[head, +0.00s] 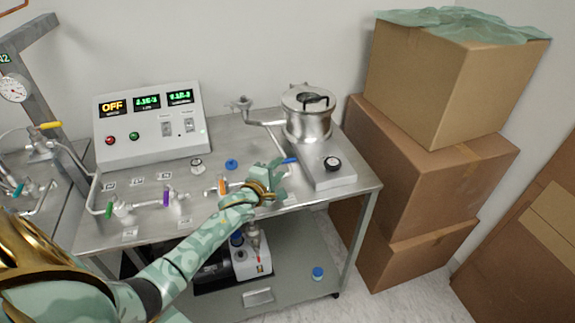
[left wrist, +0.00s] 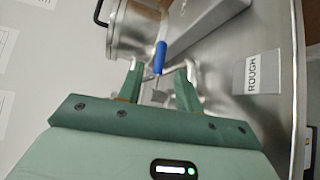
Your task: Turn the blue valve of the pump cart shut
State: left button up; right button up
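The blue valve (head: 289,160) is a small lever handle on the pipework of the steel pump cart (head: 345,205), in front of the metal chamber. My left gripper (head: 279,171) is right beside it, reaching in from the left. In the left wrist view the blue handle (left wrist: 160,57) points up the picture, just beyond and between the two green fingertips (left wrist: 159,75). The fingers stand apart with a gap between them. I cannot tell whether either touches the handle. The valve body is partly hidden by my gripper in the head view. My right gripper is not in view.
A control box (head: 150,125) with OFF on its display stands at the back left. A metal chamber (head: 308,113) stands behind the valve. Orange (head: 221,185), purple (head: 166,197) and green (head: 109,209) handles line the left. Cardboard boxes (head: 430,170) stand close on the right.

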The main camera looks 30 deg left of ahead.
aim_at(285, 162)
pick_arm(q)
jog(key=w, duration=0.1)
jog(key=w+b, duration=0.1)
jog(key=w, duration=0.1)
jog(key=w+f, duration=0.1)
jog(key=shift+w+a, duration=0.15)
jog(key=shift+w, duration=0.25)
jog(key=shift+w+r+b, duration=0.1)
jog(key=shift+w+b, duration=0.25)
jog(key=shift+w, duration=0.15)
